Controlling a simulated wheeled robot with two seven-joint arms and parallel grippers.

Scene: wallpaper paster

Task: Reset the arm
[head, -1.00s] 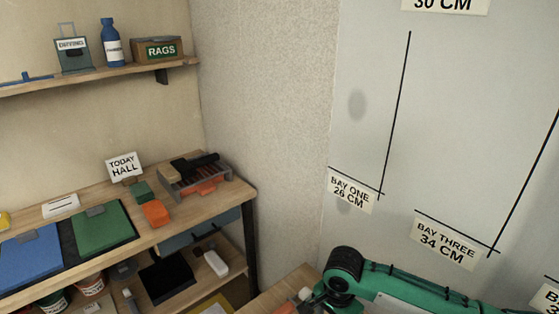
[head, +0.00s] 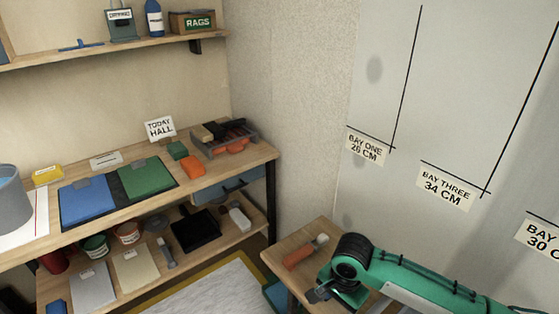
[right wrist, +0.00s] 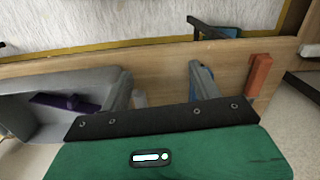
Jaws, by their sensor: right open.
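My right arm (head: 420,285) is green and comes in from the lower right in the head view. Its gripper (head: 318,292) is beside the small wooden table, near its front edge; its fingers are small and partly hidden there. In the right wrist view the gripper (right wrist: 163,85) has its two fingers spread apart, with nothing between them. My left gripper is not in view.
An orange-handled tool (head: 303,253) lies on the small wooden table (head: 278,262). A long workbench (head: 225,172) with blue and green boards stands at the left, with a loaded lower shelf. A grey tray (right wrist: 30,115) shows in the right wrist view.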

